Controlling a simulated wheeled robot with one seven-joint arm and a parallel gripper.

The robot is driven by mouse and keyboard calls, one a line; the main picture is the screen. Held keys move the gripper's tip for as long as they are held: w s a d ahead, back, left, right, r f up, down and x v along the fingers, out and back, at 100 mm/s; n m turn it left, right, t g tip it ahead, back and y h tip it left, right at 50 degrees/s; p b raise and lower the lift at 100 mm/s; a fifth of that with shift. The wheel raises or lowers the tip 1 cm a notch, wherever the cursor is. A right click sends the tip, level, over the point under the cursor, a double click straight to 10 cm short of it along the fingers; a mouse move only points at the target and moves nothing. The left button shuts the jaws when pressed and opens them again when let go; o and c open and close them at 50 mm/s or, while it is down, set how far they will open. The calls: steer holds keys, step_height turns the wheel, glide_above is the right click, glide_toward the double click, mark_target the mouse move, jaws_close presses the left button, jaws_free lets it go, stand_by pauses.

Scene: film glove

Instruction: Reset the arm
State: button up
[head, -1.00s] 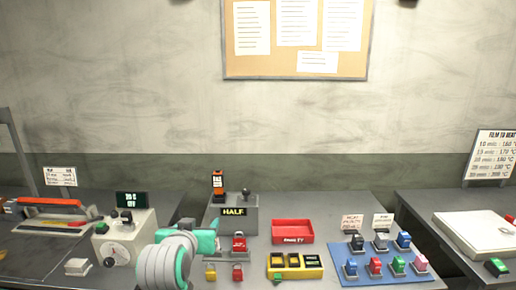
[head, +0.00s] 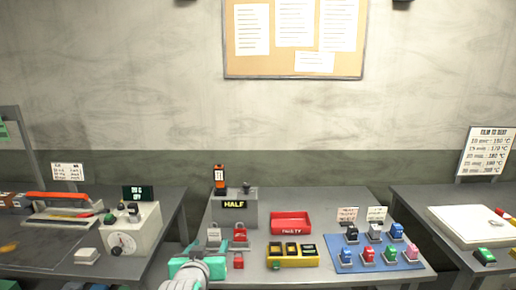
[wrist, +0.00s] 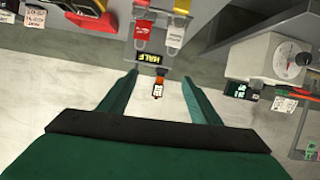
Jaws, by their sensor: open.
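My gripper (head: 190,268) is low at the front edge of the middle bench in the head view, with my white and teal arm link beside it. In the wrist view its two green fingers (wrist: 160,78) are spread apart with nothing held between them. Beyond the fingertips in the wrist view are the grey box's HALF label (wrist: 153,57) and a small orange device (wrist: 158,84). Part of the bench front behind my gripper is hidden in the head view.
The grey HALF box (head: 235,212), red padlocks (head: 240,236), a red tray (head: 291,223), a yellow block (head: 293,256) and a blue mat (head: 345,263) with several coloured pieces occupy the middle bench. A dial box (head: 143,232) stands left; a white plate (head: 470,228) lies right.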

steer(key=s+d+f+n, duration=0.1)
steer(key=s+d+f, duration=0.2)
steer(key=f, duration=0.5)
steer(key=s+d+f, duration=0.2)
steer(key=s+f, duration=0.1)
steer(key=f, duration=0.4)
steer(key=s+d+f+y, duration=0.1)
steer(key=s+d+f, duration=0.1)
steer(key=s+f, duration=0.35)
steer(key=s+d+f, duration=0.3)
steer(key=s+f, duration=0.2)
steer(key=s, duration=0.2)
steer(key=s+d+r, duration=0.1)
steer(key=s+d, duration=0.1)
steer(key=s, duration=1.2)
steer(key=s+d+m+t, duration=0.1)
steer(key=s, duration=1.4)
steer(key=shift+s+d+r+m+t+h, duration=0.3)
steer(key=shift+d+r+h, duration=0.05)
steer(key=shift+r+h, duration=0.05)
steer(key=shift+w, duration=0.1)
